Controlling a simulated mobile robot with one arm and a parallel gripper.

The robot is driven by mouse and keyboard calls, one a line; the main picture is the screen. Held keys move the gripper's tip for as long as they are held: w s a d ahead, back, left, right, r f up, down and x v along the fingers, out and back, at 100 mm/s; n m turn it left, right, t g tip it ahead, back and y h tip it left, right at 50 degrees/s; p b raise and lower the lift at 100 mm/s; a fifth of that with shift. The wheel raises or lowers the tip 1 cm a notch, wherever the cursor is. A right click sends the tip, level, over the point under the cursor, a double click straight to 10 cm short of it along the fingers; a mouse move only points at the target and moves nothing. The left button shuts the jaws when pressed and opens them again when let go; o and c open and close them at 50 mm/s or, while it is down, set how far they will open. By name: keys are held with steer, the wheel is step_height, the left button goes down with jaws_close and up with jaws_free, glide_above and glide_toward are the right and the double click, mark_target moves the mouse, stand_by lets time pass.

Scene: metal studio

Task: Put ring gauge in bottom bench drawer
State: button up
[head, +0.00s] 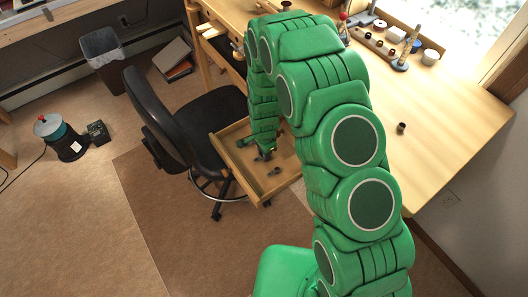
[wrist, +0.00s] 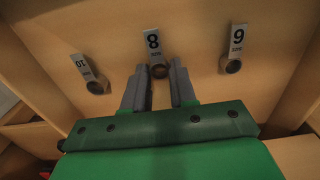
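The drawer (head: 276,184) is pulled out of the wooden bench, and my gripper (head: 265,152) reaches down into it. In the wrist view, my gripper (wrist: 158,75) has its two grey fingers apart. A small dark ring-like piece with a white tag reading 8 (wrist: 158,70) shows between the fingertips; I cannot tell whether they touch it. Similar tagged pieces lie to its left (wrist: 97,86) and right (wrist: 233,66) on a wooden surface. In the head view, a small dark piece (head: 274,171) lies in the drawer, and a dark cylinder (head: 401,127) stands on the bench top.
An office chair (head: 150,120) stands close to the drawer's left. A wooden rack (head: 385,43) with several small parts is at the back of the bench. The bench top's right front (head: 440,140) is mostly clear. A waste bin (head: 102,46) stands by the wall.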

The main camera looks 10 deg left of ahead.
steer(key=o, duration=0.4)
steer(key=shift+r, duration=0.2)
step_height(320, 180, up, 12)
stand_by(0.8)
